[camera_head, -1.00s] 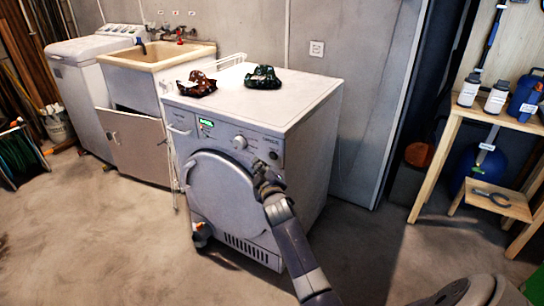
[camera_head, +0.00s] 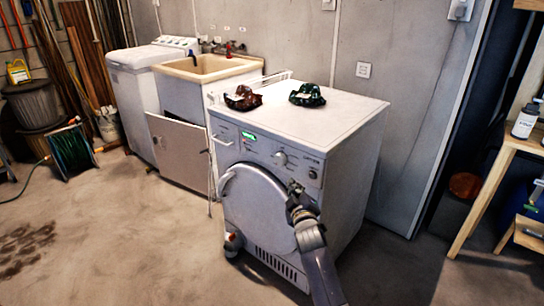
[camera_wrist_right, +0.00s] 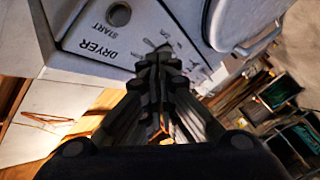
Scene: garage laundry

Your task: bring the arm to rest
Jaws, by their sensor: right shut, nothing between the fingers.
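My right gripper (camera_head: 294,190) is in front of the white dryer (camera_head: 350,170), near the right edge of its round door and below the control panel. In the right wrist view my gripper (camera_wrist_right: 160,58) is shut and empty, with its fingertips over the dryer's panel (camera_wrist_right: 95,45). I cannot tell whether they touch the panel. The dryer's door looks closed in the head view. My right arm comes up from the bottom of that view. My left gripper is not in view.
A dark red cloth (camera_head: 243,99) and a dark green cloth (camera_head: 307,95) lie on the dryer. A sink (camera_head: 208,68) and a washing machine (camera_head: 140,75) stand to the left. A wooden workbench (camera_head: 500,165) is at the right. The floor at the left front is clear.

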